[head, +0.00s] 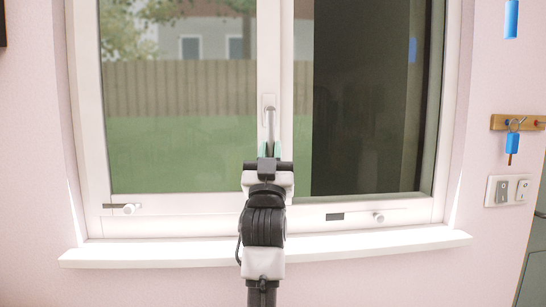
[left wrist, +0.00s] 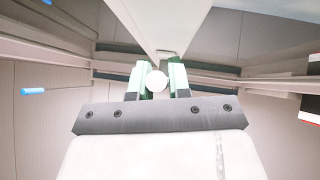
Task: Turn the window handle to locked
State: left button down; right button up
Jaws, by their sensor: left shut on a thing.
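The window handle (head: 270,122) is a pale metal lever on the white middle frame of the window. It points down from its mount in the head view. My left gripper (head: 270,149) is in front of the frame, with its greenish fingers at the handle's lower end. In the left wrist view the handle's round white end (left wrist: 157,82) sits between the two fingers of my left gripper (left wrist: 158,80), which is shut on it. The fingers and gripper body hide the lower tip of the handle in the head view. My right gripper is not in view.
The white window sill (head: 370,243) runs below and is bare. Small stays sit on the lower frame at left (head: 127,208) and right (head: 378,217). A wooden key rack (head: 500,122) with a blue-tagged key (head: 513,143) and a light switch (head: 508,190) are on the right wall.

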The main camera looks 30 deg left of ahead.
pick_arm(q)
jog(key=shift+r, duration=0.1)
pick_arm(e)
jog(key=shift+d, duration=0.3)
pick_arm(q)
jog(key=c, duration=1.1)
grip_release()
jog(key=shift+d, duration=0.1)
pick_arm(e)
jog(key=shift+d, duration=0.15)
pick_arm(q)
jog(key=b+v, duration=0.2)
jog(key=v, duration=0.8)
jog(key=shift+s+d+f, duration=0.1)
jog(key=shift+s+f, duration=0.1)
jog(key=shift+f, duration=0.15)
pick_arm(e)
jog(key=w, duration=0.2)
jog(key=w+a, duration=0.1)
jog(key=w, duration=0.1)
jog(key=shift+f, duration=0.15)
